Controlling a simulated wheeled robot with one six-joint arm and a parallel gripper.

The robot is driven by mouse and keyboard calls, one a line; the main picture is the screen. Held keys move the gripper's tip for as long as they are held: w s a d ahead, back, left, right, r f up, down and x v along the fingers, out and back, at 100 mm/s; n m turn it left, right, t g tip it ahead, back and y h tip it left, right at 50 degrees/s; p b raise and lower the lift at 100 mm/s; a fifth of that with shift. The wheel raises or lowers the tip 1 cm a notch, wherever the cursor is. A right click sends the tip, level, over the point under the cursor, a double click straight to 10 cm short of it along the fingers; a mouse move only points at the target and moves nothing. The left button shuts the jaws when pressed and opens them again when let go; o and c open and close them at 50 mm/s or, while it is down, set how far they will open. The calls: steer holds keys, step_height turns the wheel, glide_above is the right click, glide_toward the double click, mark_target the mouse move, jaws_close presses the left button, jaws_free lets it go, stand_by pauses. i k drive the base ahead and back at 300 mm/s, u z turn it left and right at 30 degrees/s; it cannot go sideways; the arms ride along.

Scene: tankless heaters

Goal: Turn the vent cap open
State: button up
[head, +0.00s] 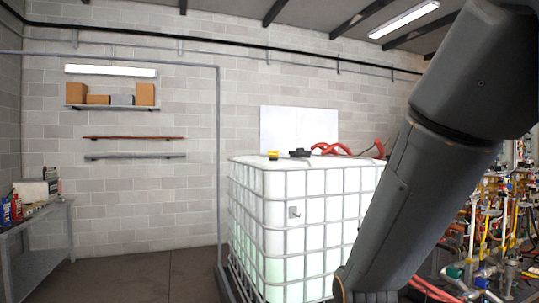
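A large white caged tank (310,205) stands right of centre in the head view. On its top, near the front left, is a small yellow cap (273,155). A wider black cap (300,153) sits just right of it. I cannot tell which of the two is the vent cap, nor whether either is turned open. My arm crosses the right side of the view and covers the tank's right part. My gripper is out of the frame.
A red hose (335,149) lies on the tank top behind the caps. Pipework with valves (490,230) crowds the right. A workbench (38,232) with bottles stands at the left wall. The floor (150,275) between bench and tank looks clear.

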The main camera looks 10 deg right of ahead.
mark_target(272, 154)
steer(key=u, duration=1.85)
steer(key=i, duration=5.2)
steer(key=z, duration=3.9)
steer(key=i, duration=1.65)
